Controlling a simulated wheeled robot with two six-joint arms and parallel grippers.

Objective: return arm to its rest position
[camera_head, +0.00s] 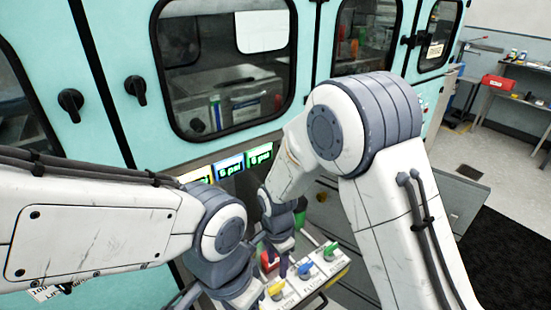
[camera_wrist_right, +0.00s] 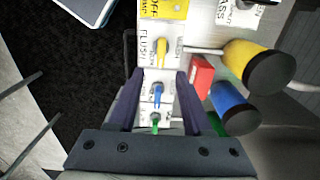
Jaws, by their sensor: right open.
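My right gripper (camera_head: 283,266) hangs over a white valve panel (camera_head: 345,262) in the head view. In the right wrist view, its two dark fingers (camera_wrist_right: 160,76) stand apart with nothing held between them. The panel shows between and beyond the fingers, with a yellow handle (camera_wrist_right: 162,48), a blue handle (camera_wrist_right: 158,92) and a green handle (camera_wrist_right: 155,122). Whether a finger touches a handle I cannot tell. In the head view, the right arm bends high at its elbow (camera_head: 345,125). The left arm (camera_head: 100,225) comes in from the left; its gripper does not show.
Teal cabinets (camera_head: 115,95) with dark windows stand close behind the arms. Pressure displays (camera_head: 230,166) sit above the panel. A red block (camera_wrist_right: 200,76) and yellow (camera_wrist_right: 250,62) and blue (camera_wrist_right: 228,102) knobs stick out beside the right fingers. Floor at the right is open.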

